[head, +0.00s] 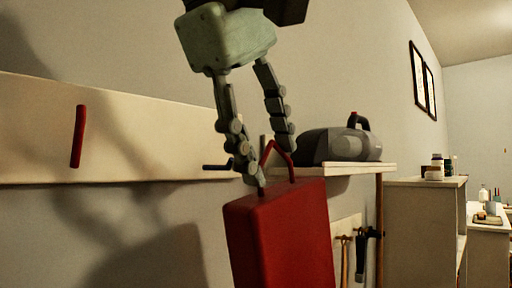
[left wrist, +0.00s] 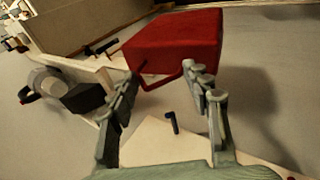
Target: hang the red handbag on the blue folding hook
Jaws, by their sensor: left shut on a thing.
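The red handbag (head: 280,235) hangs below my left gripper (head: 270,160), which is shut on its thin red handle (head: 279,147). In the left wrist view the bag (left wrist: 178,40) lies beyond the fingertips (left wrist: 166,76), its handle (left wrist: 160,84) between them. A dark hook (head: 215,167) sticks out from the pale wall board (head: 140,120), just left of the gripper's fingers and partly hidden by them. A dark hook also shows on the board in the left wrist view (left wrist: 172,122), apart from the handle. No clear blue shows on it. My right gripper is out of view.
A red hook (head: 78,136) is on the board's left part. Behind the bag, a shelf (head: 340,168) bears a dark grey appliance (head: 338,146), with hanging tools (head: 360,255) below. A cabinet (head: 425,230) with small jars stands at right.

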